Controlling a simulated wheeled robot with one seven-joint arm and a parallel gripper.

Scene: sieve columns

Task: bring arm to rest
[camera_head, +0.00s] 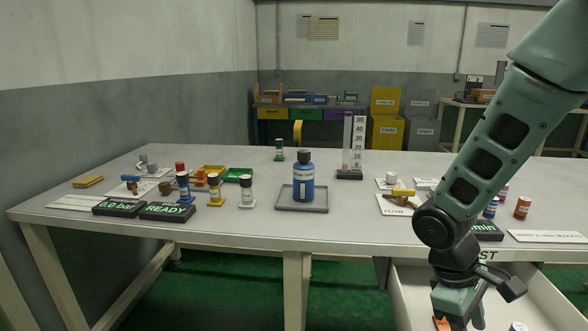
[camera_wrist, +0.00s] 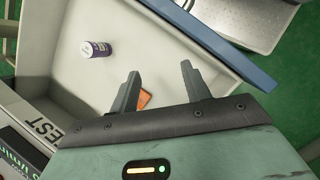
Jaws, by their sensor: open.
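My gripper (camera_head: 455,320) is at the lower right in the head view, hanging over the open white drawer (camera_head: 535,290) at the table's front. The drawer (camera_wrist: 150,45) fills much of that view below the fingers. A purple container (camera_wrist: 96,49) with a white end lies on its side in the drawer, apart from the fingers. An orange item (camera_wrist: 144,99) shows between the finger bases, partly hidden.
The table (camera_head: 260,227) carries a blue bottle (camera_head: 303,182) on a grey tray (camera_head: 301,208), a graduated column (camera_head: 357,143), several small columns at left, and a CLOW-like labelled plate (camera_head: 397,209) with a yellow-handled valve. The table's front edge lies close to my arm.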

